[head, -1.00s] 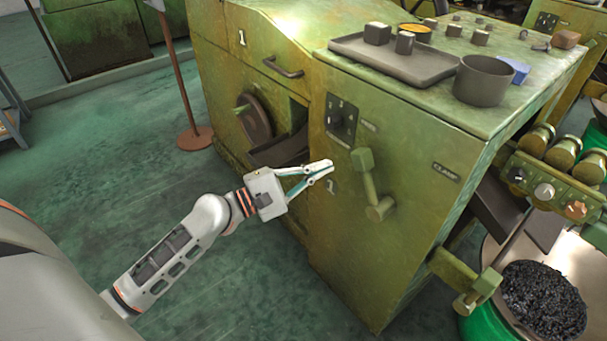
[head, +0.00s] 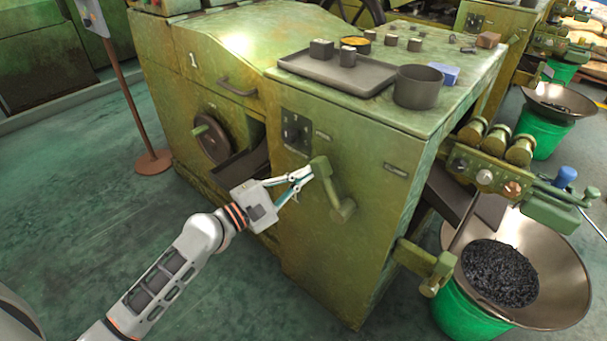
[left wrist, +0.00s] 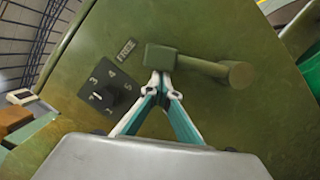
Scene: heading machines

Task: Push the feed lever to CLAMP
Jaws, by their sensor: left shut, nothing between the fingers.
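The green feed lever (head: 332,186) is on the front panel of the machine, its knob up and to the left of its pivot. In the left wrist view the lever (left wrist: 198,66) runs from its block-shaped knob to the round pivot at right. My left gripper (head: 308,171) is shut and empty, its tips right beside the knob; I cannot tell whether they touch. In the left wrist view the tips (left wrist: 162,82) meet just under the knob. The CLAMP plate (head: 396,170) is on the panel to the right of the lever. My right gripper is not in view.
A numbered dial (head: 296,130) is on the panel left of the lever. A tray (head: 340,78) and dark pot (head: 418,87) stand on the machine top.

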